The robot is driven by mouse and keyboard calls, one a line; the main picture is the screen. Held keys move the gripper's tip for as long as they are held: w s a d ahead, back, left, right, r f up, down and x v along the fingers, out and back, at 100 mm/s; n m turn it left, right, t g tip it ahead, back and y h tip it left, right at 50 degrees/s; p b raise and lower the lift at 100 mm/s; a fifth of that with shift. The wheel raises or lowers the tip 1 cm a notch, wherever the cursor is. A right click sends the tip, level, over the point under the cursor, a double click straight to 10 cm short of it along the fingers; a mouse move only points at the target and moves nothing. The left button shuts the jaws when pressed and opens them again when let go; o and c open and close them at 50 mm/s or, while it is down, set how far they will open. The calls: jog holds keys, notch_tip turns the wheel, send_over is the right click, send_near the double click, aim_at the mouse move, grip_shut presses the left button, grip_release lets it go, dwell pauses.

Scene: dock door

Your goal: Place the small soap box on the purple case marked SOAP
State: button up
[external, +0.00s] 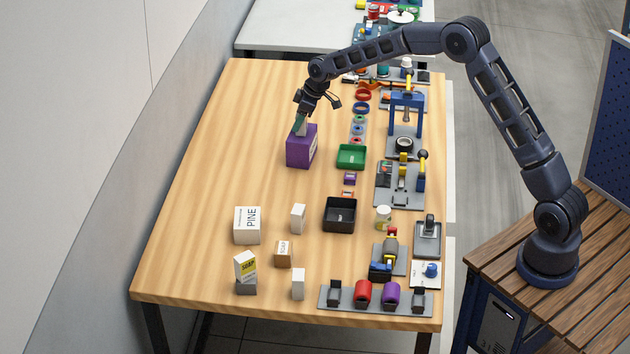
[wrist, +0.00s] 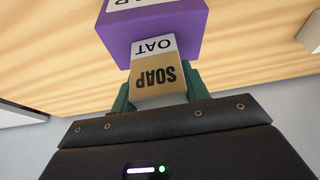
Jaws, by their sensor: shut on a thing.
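The purple case (external: 300,150) stands on the wooden table towards its far left part. In the wrist view the purple case (wrist: 150,32) shows at the top with part of a white label. My gripper (external: 299,124) is over the top of the case, pointing down. Its green fingers are shut on a small soap box (wrist: 158,80), tan with a white band, reading OAT and SOAP upside down in the wrist view. The box is right at the case's top; I cannot tell whether it touches. The gripper hides much of the box in the external view.
A green tray (external: 351,157) and a black tray (external: 340,215) stand right of the case. A white PINE box (external: 247,226), a tan box (external: 283,253), a yellow-topped box (external: 245,268) and white boxes stand nearer. Fixtures line the right edge. The table's left side is clear.

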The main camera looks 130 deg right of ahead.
jog(key=shift+f, duration=0.1)
jog(key=o, duration=1)
